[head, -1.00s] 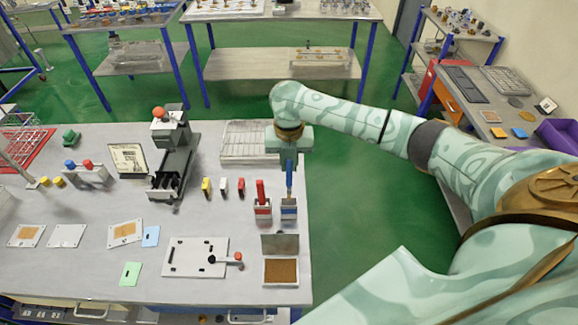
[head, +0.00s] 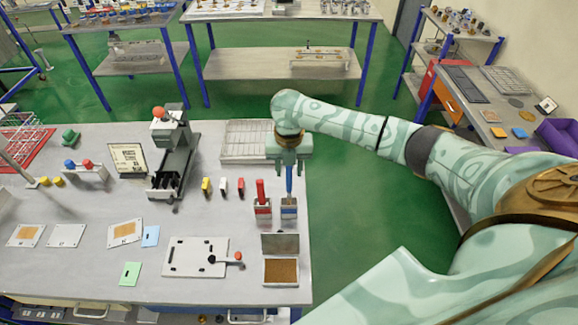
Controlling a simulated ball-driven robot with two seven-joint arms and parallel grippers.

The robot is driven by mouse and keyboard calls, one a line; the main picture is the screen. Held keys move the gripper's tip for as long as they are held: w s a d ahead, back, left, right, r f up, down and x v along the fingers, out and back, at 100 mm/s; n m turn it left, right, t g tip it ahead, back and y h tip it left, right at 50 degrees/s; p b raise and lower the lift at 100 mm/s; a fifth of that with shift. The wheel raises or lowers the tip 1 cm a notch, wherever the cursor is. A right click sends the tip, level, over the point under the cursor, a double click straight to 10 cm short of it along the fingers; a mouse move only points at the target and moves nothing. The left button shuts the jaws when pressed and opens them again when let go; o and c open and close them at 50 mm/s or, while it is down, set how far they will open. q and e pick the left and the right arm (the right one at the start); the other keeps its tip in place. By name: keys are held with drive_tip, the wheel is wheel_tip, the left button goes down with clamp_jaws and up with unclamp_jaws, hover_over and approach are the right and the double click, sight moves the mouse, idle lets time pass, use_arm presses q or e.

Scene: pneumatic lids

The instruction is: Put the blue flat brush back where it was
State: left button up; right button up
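The blue flat brush (head: 289,183) stands upright at the right end of the workbench, its blue handle pointing up. Its lower end is at the small holder with a blue mark (head: 289,211), and the bristles cannot be made out. My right gripper (head: 289,164) points down from above and is shut on the upper part of the handle. The handle stands higher than that of the red brush (head: 261,190), which is in the neighbouring holder (head: 263,210) on the left. My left gripper is not in view.
A wire-like tray (head: 245,140) lies behind the holders. Small yellow, white and red blocks (head: 223,186) stand to the left. An open box with a brown pad (head: 281,270) is in front. The bench's right edge is close to the holders.

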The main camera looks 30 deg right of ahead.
drive_tip(key=shift+r, duration=0.15)
wheel_tip(320, 180, up, 13)
drive_tip(key=p, duration=0.2)
idle(0.7)
